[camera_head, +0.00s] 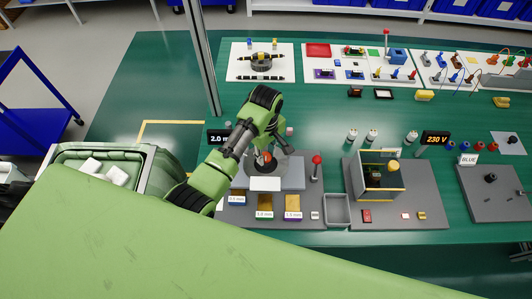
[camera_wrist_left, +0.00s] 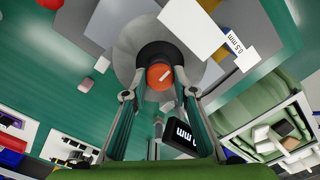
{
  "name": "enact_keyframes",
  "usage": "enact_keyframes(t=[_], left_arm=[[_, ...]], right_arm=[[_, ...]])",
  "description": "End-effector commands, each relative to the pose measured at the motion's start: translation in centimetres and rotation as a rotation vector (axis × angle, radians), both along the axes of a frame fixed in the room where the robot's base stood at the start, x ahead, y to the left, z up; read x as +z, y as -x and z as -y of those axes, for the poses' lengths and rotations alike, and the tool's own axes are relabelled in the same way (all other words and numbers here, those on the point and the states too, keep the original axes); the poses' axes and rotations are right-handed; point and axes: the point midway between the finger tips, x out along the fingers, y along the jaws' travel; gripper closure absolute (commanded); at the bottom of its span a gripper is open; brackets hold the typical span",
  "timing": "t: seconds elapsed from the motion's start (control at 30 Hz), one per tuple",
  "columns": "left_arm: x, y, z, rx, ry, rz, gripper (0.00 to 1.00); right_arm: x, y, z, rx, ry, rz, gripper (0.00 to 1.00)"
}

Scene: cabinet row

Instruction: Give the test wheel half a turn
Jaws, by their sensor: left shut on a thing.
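The test wheel shows as a grey disc (camera_head: 289,167) on a grey station plate, with a dark hub and an orange-red cap (camera_head: 266,157) at its middle. In the left wrist view the disc (camera_wrist_left: 133,38) lies beyond my fingers, and the orange cap (camera_wrist_left: 159,77) carries a short white slanted mark. My left gripper (camera_head: 264,150) comes from above and is shut on the wheel's hub. In the left wrist view its fingers (camera_wrist_left: 160,92) stand on either side of the cap. The exact contact is partly hidden. My right gripper is not in view.
A dark display (camera_head: 219,137) reading about 2.0 stands left of the wheel; its end is hidden. A red-topped lever (camera_head: 317,167) is close on the right. Labelled blocks (camera_head: 264,213) lie in front. A yellow-edged box (camera_head: 378,176) stands farther right.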

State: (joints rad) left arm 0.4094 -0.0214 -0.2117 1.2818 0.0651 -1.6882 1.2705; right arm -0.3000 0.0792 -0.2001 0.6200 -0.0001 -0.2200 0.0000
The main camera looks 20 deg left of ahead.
Motion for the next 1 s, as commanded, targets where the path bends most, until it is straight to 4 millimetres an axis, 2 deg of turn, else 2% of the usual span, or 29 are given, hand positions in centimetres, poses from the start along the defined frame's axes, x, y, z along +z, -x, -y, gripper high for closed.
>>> enact_keyframes(t=[0.37, 0.4, 0.47, 0.83, 1.0], left_arm=[[0.3, -0.4, -0.1, 0.006, -0.001, 0.010, 0.96], [0.3, -0.4, -0.1, 0.006, -0.001, 0.010, 0.72], [0.3, -0.4, -0.1, 0.005, -0.001, 0.010, 0.57], [0.3, -0.1, 0.0, 0.004, 0.000, 0.004, 0.57], [2.4, -0.3, 0.0, 0.004, 0.001, 0.008, 0.57]], right_arm=[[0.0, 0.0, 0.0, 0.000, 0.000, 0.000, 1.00], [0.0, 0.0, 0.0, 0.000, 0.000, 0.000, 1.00], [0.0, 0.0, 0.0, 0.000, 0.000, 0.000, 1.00], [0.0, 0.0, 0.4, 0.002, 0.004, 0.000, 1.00], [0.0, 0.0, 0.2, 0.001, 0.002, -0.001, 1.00]])
